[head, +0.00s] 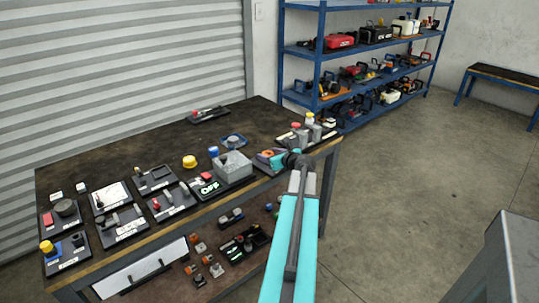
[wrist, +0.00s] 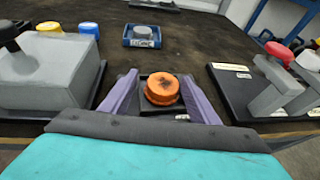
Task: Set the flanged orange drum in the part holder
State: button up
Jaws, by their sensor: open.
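The orange drum (wrist: 162,88), with a wider rim low down and dark marks on top, sits upright on a small dark square base (wrist: 148,79). My gripper (wrist: 158,78) is open, with one purple finger on each side of the drum. I cannot tell whether either finger touches it. In the head view the drum (head: 266,154) shows just left of my gripper, near the table's right end. A small blue tray (wrist: 128,42) with a grey round piece in it stands behind the drum. I cannot tell which of these is the part holder.
A grey box (wrist: 45,78) with a black knob stands left of my gripper. A black plate (wrist: 232,92) with grey upright parts, one red-topped, stands to the right. Yellow (head: 189,161) and blue pieces stand behind the box. The back middle of the table (head: 150,140) is mostly clear.

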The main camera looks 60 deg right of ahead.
jog(key=shift+s+d+f, duration=0.1)
jog(key=shift+s+f, duration=0.3)
jog(key=shift+f, duration=0.4)
jog(key=shift+d+r, duration=0.15)
jog(key=shift+r, duration=0.3)
jog(key=shift+s, duration=0.35)
jog(key=r+v, duration=0.1)
jog(key=v, duration=1)
jog(key=shift+w+a, duration=0.2)
